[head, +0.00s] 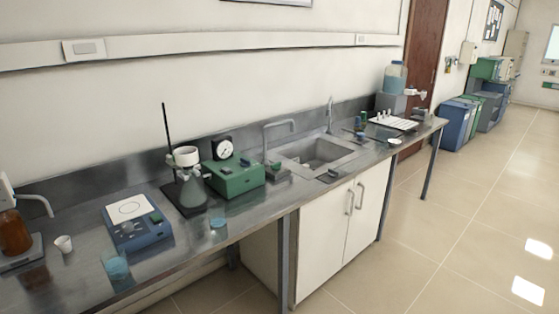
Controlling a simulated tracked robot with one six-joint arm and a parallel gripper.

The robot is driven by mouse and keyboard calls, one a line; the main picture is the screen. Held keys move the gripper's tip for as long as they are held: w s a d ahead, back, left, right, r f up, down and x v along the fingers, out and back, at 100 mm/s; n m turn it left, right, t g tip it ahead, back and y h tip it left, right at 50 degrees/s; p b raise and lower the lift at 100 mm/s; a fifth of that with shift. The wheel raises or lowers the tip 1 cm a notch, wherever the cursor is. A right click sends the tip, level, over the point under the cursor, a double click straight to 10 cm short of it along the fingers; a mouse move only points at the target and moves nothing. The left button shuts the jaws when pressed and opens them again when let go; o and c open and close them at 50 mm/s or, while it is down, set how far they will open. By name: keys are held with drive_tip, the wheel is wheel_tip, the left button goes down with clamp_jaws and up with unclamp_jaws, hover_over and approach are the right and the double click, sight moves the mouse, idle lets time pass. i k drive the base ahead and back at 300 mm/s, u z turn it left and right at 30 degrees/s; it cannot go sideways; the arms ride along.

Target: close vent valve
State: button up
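I cannot clearly make out a vent valve in the head view. A green box-shaped unit (238,176) stands on the bench with a round dial gauge (223,147) on top of it. A small dark part sits on its upper side, too small to identify. Left of it, a conical flask (190,190) stands on a dark stand base, with a white ring-shaped piece (186,156) at its top beside a thin upright rod (166,125). My gripper is not in view.
The metal bench (170,255) also holds a blue hotplate-like device (136,221), a white cup (64,244), a brown bottle (14,235) and a sink (318,152). White cupboards (340,230) stand below. The tiled floor (470,210) on the right is clear.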

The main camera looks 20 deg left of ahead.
sight(245, 163)
drive_tip(key=z, duration=0.25)
drive_tip(key=k, duration=0.45)
drive_tip(key=i, duration=0.9)
drive_tip(key=u, duration=0.7)
drive_tip(key=i, duration=0.8)
drive_tip(key=u, duration=0.75)
drive_tip(key=i, duration=0.6)
drive_tip(key=u, duration=1)
drive_tip(key=i, duration=0.7)
drive_tip(key=u, duration=0.5)
